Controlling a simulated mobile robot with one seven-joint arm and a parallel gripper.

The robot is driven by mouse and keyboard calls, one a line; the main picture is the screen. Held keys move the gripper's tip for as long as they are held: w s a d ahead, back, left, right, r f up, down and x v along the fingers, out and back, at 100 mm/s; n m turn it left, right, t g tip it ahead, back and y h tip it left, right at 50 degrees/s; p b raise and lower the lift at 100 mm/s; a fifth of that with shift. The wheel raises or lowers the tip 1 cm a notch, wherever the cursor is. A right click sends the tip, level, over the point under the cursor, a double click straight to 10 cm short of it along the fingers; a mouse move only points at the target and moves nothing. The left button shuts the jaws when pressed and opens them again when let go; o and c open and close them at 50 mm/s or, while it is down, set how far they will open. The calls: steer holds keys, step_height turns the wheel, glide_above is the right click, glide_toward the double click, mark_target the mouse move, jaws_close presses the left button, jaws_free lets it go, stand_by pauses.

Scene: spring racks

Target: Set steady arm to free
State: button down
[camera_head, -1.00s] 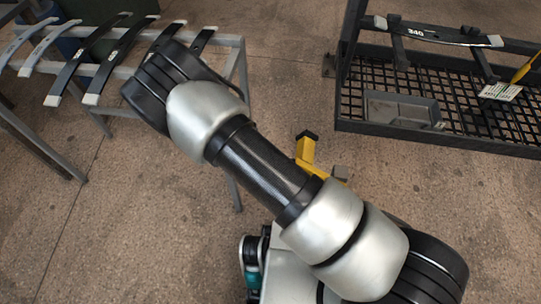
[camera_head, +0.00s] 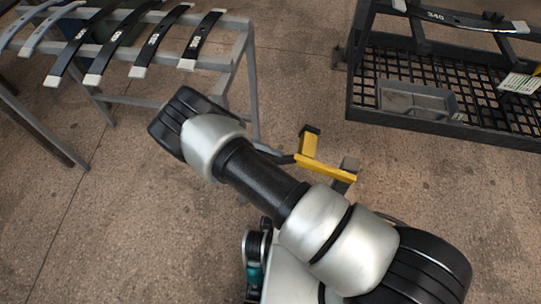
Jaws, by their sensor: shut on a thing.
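Two yellow parts show, and I cannot tell which is the steady arm. One is a yellow angled bar (camera_head: 326,170) with a black end, beside my arm link at mid-picture; a grey block sits by its right end. A dark bar runs from it to the left, partly behind my arm. The other is a yellow piece (camera_head: 538,70) at the right edge, by a white printed tag (camera_head: 520,83) on the right rack; it is mostly cut off. My arm crosses the middle of the picture; my gripper is hidden or out of view.
A grey rack (camera_head: 249,75) at upper left carries several dark leaf springs (camera_head: 156,45) with pale ends. A black mesh rack (camera_head: 440,128) at upper right holds a grey tray (camera_head: 408,112) and a spring marked 340 (camera_head: 460,17). Open floor lies between the racks.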

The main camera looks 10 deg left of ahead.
steer(key=shift+s+f, duration=0.15)
steer(key=shift+s, duration=0.05)
steer(key=c, duration=1.5)
jaws_free()
steer(key=shift+c, duration=0.2)
steer(key=shift+w, duration=0.1)
steer(key=shift+w+r, duration=0.1)
steer(key=shift+r, duration=0.1)
steer(key=shift+r, duration=0.35)
step_height(320, 180, up, 9)
steer(key=p, duration=0.3)
steer(key=shift+r, duration=0.1)
